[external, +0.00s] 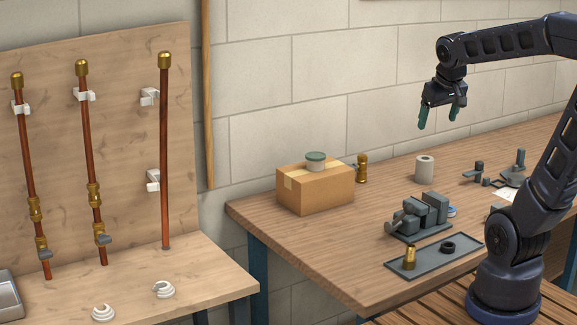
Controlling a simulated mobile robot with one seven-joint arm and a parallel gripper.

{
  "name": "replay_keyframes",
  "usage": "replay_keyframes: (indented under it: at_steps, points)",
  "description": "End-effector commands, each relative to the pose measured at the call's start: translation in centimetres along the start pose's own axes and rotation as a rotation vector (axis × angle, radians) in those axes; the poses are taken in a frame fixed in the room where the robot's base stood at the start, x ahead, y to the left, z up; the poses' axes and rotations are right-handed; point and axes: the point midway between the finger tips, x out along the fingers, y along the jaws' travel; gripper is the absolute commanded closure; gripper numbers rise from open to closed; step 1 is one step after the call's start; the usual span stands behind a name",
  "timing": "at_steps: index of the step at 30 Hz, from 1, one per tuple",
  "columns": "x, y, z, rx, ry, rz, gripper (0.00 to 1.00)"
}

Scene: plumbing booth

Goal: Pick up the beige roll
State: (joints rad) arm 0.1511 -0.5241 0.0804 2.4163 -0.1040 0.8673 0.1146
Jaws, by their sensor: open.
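The beige roll (424,169) stands upright on the wooden workbench, toward the back, with a dark hole in its top. My gripper (438,121) hangs in the air above the bench, higher than the roll, with its green fingertips pointing down. The fingers are apart and nothing is between them. The gripper and the roll do not touch.
A grey vise-like block (420,216) and a dark tray (434,257) lie in front. Grey tools (514,170) sit to the right.

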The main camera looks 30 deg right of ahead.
Motion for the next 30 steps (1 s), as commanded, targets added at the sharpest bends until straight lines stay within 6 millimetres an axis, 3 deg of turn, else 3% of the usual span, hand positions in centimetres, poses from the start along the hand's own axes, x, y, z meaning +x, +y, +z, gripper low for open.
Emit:
replay_keyframes:
  at_steps: [3, 14, 21, 30]
  points:
    - [1.7, 1.1, -3.1, 0.034, -0.011, 0.039, 0.17]
    - [8.1, 5.0, -11.6, 0.125, -0.027, 0.121, 0.17]
    - [13.6, 8.4, -16.4, 0.189, -0.034, 0.146, 0.17]
    - [21.7, 13.4, -21.0, 0.276, -0.038, 0.148, 0.17]
